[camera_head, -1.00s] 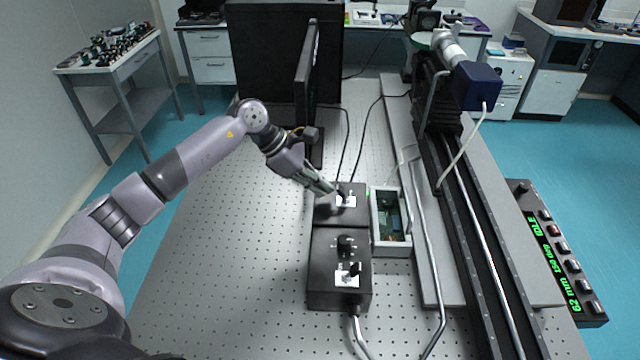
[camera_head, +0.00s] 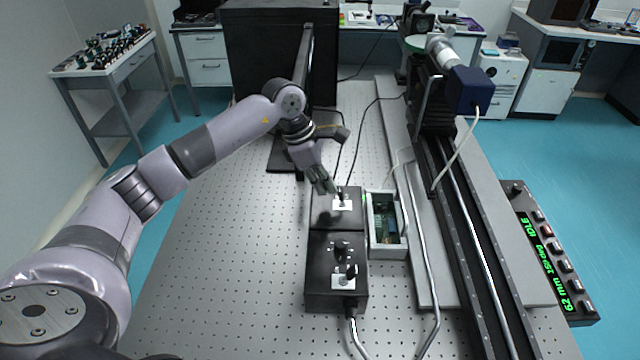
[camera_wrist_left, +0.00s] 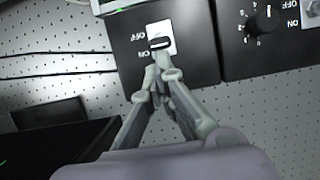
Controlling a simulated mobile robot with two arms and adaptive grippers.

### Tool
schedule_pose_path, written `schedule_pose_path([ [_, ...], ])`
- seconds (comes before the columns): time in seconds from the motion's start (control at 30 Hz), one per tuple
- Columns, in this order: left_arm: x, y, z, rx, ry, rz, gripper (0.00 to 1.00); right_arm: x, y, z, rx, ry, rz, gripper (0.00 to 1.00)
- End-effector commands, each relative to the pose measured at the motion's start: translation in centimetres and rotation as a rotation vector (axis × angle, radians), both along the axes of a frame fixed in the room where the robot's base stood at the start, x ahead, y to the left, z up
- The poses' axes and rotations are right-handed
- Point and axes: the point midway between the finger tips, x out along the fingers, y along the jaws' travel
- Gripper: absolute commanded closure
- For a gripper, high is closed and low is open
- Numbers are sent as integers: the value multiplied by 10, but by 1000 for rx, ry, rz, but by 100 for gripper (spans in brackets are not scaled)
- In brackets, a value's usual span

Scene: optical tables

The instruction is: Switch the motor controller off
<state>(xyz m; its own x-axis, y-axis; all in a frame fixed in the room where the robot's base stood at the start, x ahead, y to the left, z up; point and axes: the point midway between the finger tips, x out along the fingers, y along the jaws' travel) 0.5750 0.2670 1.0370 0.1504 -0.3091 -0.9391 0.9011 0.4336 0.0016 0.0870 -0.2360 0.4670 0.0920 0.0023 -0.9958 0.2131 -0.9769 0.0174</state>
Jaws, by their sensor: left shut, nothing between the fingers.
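Two black control boxes stand end to end on the perforated table. The far box (camera_head: 322,216) has a white switch plate (camera_head: 343,205), which also shows in the left wrist view (camera_wrist_left: 167,32) with OFF and ON labels. The near box (camera_head: 320,285) has a knob (camera_head: 342,249) and its own switch plate (camera_head: 343,281). I cannot tell which one is the motor controller. My left gripper (camera_head: 332,191) is shut and empty, its fingertips (camera_wrist_left: 160,62) at the far box's dark switch lever (camera_wrist_left: 158,47). Contact and the lever's exact position are unclear. My right gripper is out of view.
An open grey electronics box (camera_head: 387,250) stands right of the black boxes. A long rail (camera_head: 470,230) runs beyond it. A dark monitor (camera_head: 305,75) stands behind my left wrist. A display panel (camera_head: 548,250) reads IDLE. The table's left part is clear.

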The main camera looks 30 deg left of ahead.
Motion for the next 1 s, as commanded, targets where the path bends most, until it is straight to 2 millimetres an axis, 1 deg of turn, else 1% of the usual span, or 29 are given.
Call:
schedule_pose_path([
  [0.37, 9, -17, 8, -6, -3, 0, 100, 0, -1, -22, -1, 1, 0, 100],
  [0.67, 8, -17, 12, -6, -1, 2, 100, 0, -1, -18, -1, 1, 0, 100],
  [1.0, 8, -17, 26, -6, -1, 2, 100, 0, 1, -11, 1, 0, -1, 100],
])
